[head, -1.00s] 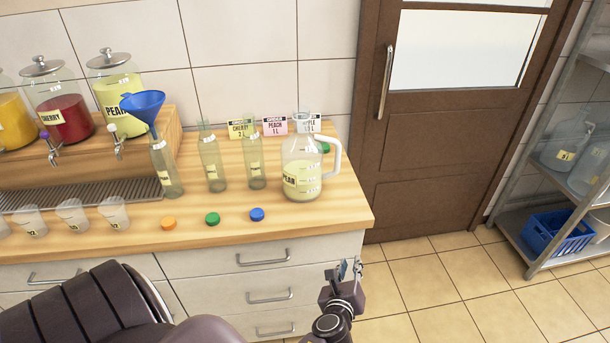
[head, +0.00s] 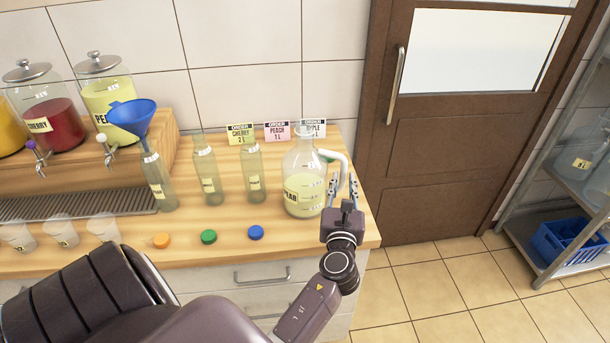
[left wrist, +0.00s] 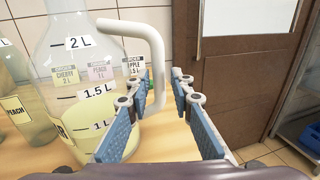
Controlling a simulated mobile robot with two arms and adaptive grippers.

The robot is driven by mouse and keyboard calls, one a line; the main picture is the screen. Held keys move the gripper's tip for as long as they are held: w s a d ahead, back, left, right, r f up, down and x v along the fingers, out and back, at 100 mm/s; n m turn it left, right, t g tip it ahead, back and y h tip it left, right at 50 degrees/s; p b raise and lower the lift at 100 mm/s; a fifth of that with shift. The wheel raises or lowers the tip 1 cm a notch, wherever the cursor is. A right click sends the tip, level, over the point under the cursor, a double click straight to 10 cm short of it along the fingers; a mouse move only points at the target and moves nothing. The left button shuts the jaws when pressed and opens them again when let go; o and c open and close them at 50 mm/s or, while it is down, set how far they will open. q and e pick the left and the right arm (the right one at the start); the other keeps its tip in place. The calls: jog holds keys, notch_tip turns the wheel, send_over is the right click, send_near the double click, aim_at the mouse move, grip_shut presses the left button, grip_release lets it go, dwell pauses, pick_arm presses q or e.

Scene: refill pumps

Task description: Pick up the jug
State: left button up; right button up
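The jug (head: 304,180) is a clear glass bottle with a white handle on its right side. It stands upright near the counter's right end, about half full of pale yellow liquid, with a partly hidden pear label. In the left wrist view the jug (left wrist: 84,75) shows 1 L, 1.5 L and 2 L marks, and its handle (left wrist: 130,28) curves down in line with the gap between my fingers. My left gripper (head: 344,184) is open at the handle. In the left wrist view its blue-padded fingers (left wrist: 162,85) stand apart. My right gripper is not in view.
Several empty bottles stand left of the jug, one with a blue funnel (head: 133,115). Orange, green and blue caps (head: 256,233) lie in front. Order cards (head: 277,131) stand behind. A brown door (head: 440,150) and a shelf with a blue crate (head: 565,243) are to the right.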

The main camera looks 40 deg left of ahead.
aim_at(343, 177)
pick_arm(q)
jog(key=x, duration=0.2)
jog(key=shift+w+a, duration=0.3)
jog(key=shift+a, duration=0.05)
jog(key=shift+w+a+f, duration=0.1)
jog(key=shift+w+a, duration=0.05)
jog(key=shift+w, duration=0.05)
jog(key=shift+c, duration=0.4)
grip_shut()
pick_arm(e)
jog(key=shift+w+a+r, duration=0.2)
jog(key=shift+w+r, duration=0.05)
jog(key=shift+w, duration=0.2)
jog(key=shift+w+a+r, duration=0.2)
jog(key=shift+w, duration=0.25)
